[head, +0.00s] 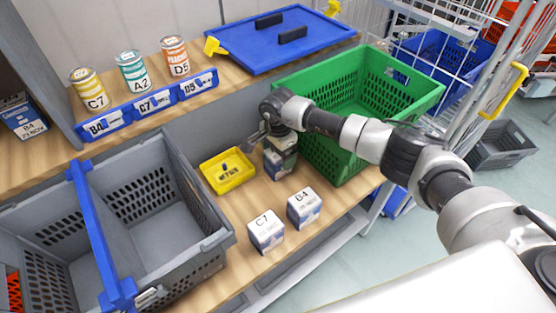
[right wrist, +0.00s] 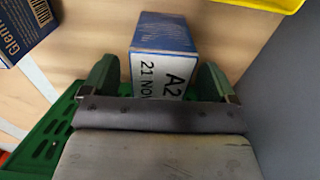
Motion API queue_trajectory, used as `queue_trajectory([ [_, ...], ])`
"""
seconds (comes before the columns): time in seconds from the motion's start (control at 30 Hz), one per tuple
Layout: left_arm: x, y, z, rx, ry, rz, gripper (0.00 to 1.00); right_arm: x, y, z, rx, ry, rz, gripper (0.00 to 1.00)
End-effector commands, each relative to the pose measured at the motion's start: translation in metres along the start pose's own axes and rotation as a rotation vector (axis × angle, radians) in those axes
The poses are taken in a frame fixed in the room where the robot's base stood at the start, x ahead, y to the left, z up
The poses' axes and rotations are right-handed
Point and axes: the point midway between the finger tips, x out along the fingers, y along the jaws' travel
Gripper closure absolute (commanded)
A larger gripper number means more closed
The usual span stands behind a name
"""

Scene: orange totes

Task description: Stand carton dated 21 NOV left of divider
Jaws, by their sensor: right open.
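The carton marked A2, 21 NOV (right wrist: 165,50) is a blue and white box in the right wrist view. In the head view it stands on the wooden shelf (head: 241,212) beside the green crate, its top partly hidden by my right gripper (head: 268,138). The right gripper's two green-sided fingers (right wrist: 158,82) are open, one on each side of the carton; I cannot tell whether they touch it. A grey tote (head: 215,235) with a blue divider bar (head: 95,235) across it stands at the left; both sides of the divider look empty. My left gripper is out of view.
Cartons C7 (head: 266,232) and B4 (head: 304,208) stand toward the shelf's front edge. A yellow tray (head: 228,184) lies between tote and A2 carton. The green crate (head: 330,160) is close at right. Cans and another B4 carton (head: 24,117) stand on the upper shelf.

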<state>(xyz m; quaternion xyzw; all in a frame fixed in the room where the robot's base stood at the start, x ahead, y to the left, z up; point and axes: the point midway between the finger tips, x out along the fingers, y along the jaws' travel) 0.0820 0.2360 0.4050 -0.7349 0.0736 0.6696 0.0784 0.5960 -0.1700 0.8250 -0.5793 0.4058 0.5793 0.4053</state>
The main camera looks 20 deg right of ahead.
Motion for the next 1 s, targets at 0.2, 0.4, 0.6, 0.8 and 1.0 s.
queue_trajectory([
  [0.2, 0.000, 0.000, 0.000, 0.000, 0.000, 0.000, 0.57, -0.001, 0.000, 0.000, 0.000, 0.000, -0.001, 0.33],
  [0.4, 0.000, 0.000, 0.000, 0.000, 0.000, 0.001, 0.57, -0.001, 0.000, 0.000, 0.000, 0.000, -0.001, 0.64],
  [0.6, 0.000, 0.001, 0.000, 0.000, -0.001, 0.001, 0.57, -0.002, -0.001, 0.000, 0.000, -0.001, -0.002, 0.79],
  [0.8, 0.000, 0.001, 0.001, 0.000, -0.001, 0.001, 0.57, -0.005, -0.001, 0.000, -0.001, -0.001, -0.003, 0.79],
  [1.0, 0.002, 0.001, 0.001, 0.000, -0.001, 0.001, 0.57, -0.027, -0.001, -0.001, -0.001, 0.001, -0.006, 0.79],
])
